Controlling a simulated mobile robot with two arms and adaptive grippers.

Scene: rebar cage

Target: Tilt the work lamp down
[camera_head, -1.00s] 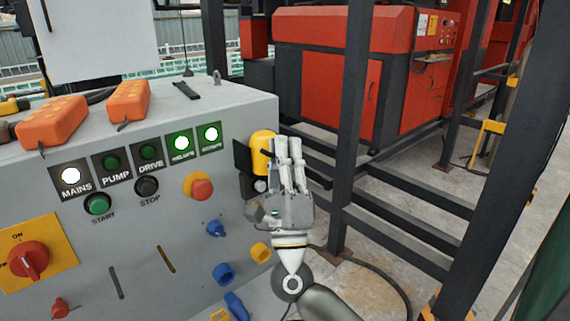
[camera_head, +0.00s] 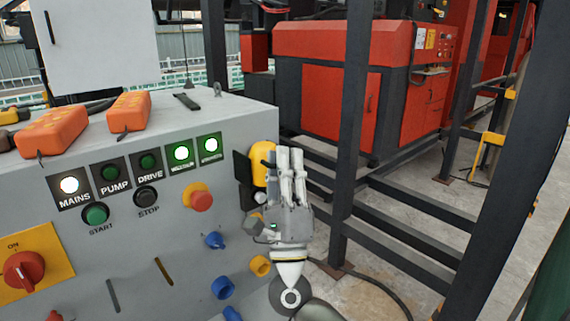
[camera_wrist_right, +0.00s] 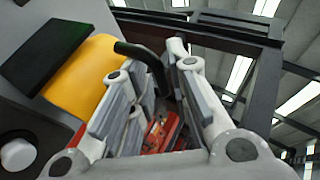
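The work lamp (camera_head: 262,158) has a yellow housing with a dark front plate and is at the right side of the grey control cabinet. In the right wrist view the yellow housing (camera_wrist_right: 82,75) fills the upper left, with a curved black handle (camera_wrist_right: 130,48) reaching from it to between my fingers. My right gripper (camera_head: 290,152) is right beside the lamp, fingers pointing up, covering part of it in the head view. The wrist view shows the fingers (camera_wrist_right: 178,70) apart, on either side of the handle. Whether either finger touches it is unclear. My left gripper is not in view.
The grey cabinet (camera_head: 185,280) carries lit buttons, a red-and-yellow button (camera_head: 200,200) and blue sockets close left of my right gripper. Orange boxes (camera_head: 52,130) lie on its top. A dark steel post (camera_head: 350,120) stands close on the right. A red machine (camera_head: 325,100) is behind.

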